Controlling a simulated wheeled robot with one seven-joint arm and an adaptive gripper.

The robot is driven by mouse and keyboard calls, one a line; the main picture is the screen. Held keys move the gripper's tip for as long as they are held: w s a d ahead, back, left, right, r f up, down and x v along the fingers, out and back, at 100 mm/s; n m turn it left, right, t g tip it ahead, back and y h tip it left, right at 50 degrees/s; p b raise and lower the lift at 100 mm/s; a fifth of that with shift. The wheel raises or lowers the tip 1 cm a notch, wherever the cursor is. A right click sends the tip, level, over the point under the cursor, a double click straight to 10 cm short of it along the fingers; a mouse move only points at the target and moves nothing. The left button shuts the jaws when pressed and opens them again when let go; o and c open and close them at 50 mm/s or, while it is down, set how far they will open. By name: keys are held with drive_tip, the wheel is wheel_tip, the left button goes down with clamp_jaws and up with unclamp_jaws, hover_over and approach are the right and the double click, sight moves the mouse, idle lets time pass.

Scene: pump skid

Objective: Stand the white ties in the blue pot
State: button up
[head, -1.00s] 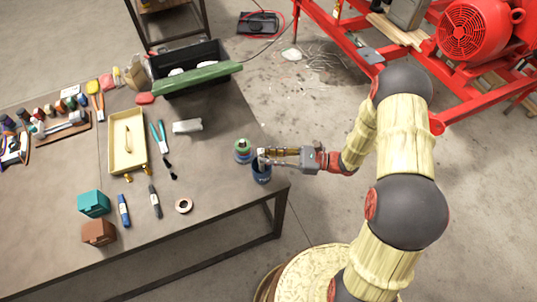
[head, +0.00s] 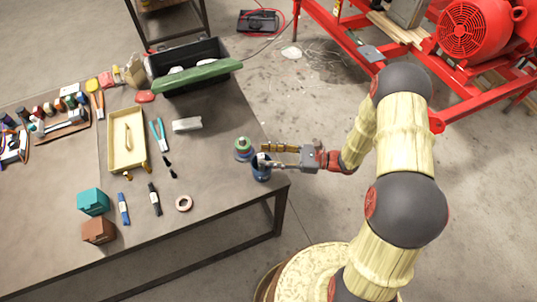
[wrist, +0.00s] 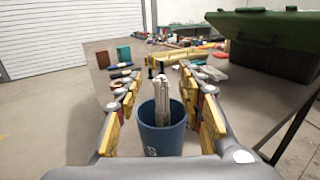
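The blue pot (head: 261,173) stands near the right corner of the table, and it also shows in the wrist view (wrist: 162,138). The white ties (wrist: 161,98) stand in the pot as a bundle, close to upright, with their upper part above the rim. Their lower ends are hidden inside the pot. My gripper (head: 264,155) is at the pot from the right. Its fingers are spread, one on each side of the ties, with a visible gap on both sides in the wrist view.
A green-topped bottle (head: 243,148) stands close behind the pot. A dark toolbox with a green lid (head: 197,75) is at the back.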

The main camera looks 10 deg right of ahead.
drive_tip(key=v, duration=1.2)
idle(0.6)
